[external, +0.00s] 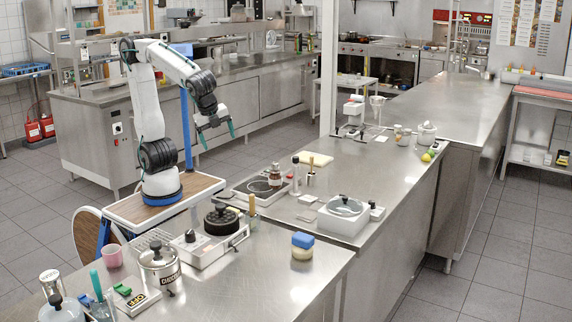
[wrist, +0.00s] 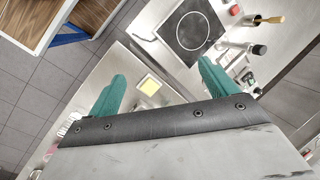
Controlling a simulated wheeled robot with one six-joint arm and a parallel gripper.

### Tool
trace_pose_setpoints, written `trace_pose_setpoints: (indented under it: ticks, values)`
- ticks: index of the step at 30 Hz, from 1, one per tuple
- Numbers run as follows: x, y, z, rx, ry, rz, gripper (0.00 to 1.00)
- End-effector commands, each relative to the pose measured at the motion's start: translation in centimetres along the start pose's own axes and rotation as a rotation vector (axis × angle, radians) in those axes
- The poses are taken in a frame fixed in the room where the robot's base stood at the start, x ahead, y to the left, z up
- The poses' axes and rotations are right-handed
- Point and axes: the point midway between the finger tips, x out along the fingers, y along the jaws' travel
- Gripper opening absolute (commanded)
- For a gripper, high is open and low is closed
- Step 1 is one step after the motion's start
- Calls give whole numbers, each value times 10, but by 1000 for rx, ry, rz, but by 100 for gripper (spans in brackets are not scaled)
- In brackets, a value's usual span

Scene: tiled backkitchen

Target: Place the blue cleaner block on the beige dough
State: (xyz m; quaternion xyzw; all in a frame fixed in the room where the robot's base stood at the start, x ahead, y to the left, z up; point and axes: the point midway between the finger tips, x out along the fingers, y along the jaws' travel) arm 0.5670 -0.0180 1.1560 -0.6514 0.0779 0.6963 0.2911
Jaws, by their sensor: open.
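The blue cleaner block (external: 302,240) lies on top of the beige dough (external: 301,254) on the front steel counter, in the external view. The block is upright and seems to touch the dough below it. The dough is a low, pale piece, partly covered by the block. My gripper (external: 217,134) hangs in the air, well back and left of them, far from both. Its teal fingers also show in the wrist view (wrist: 162,76), spread apart with nothing held between them. I cannot make out the block or the dough in the wrist view.
A hotplate with a black pot (external: 221,218) and a steel canister (external: 160,266) stand left of the block. A white basin with a lid (external: 343,222) stands behind it to the right. Bare counter surrounds the block. Bottles and a pale board (external: 316,160) stand farther back.

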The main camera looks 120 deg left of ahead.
Motion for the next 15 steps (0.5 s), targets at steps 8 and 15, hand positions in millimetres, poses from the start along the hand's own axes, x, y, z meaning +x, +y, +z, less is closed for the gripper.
trace_pose_setpoints:
  ticks: [8, 15]
  values:
    - [32, 72, 92, -404, 136, 201, 85]
    - [47, 100, 112, -542, 176, 277, 85]
